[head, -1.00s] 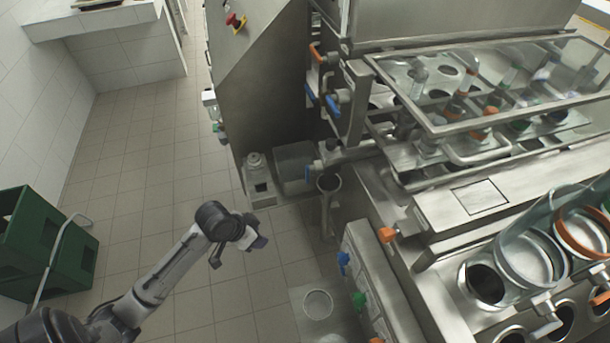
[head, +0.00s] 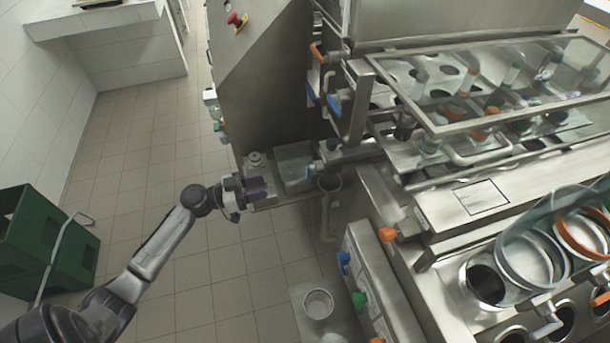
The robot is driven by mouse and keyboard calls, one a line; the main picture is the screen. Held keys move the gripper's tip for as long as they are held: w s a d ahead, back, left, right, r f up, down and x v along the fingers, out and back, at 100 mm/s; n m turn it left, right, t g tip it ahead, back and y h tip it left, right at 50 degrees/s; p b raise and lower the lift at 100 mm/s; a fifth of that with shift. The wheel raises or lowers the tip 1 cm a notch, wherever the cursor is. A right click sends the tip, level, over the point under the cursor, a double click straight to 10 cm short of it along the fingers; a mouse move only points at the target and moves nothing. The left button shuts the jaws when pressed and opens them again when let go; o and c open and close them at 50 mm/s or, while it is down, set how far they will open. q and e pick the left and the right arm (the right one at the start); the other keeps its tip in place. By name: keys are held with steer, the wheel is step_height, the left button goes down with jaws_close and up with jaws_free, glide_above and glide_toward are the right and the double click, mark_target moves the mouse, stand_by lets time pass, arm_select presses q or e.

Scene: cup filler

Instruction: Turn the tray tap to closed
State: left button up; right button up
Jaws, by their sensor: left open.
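The gripper's dark fingers point right and cover part of the low ledge. My right gripper is not in view.
Higher taps have an orange lever (head: 316,52) and blue levers (head: 333,106). Green crates (head: 45,240) stand at the left. A pail (head: 318,303) is below. Open floor lies left of the machine.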

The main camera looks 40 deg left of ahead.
mark_target(308, 174)
arm_select(q)
steer(key=p+x, duration=0.1)
steer(key=x, duration=1.2)
steer(key=shift+w+d, duration=0.2)
steer(key=shift+w, duration=0.05)
jaws_close()
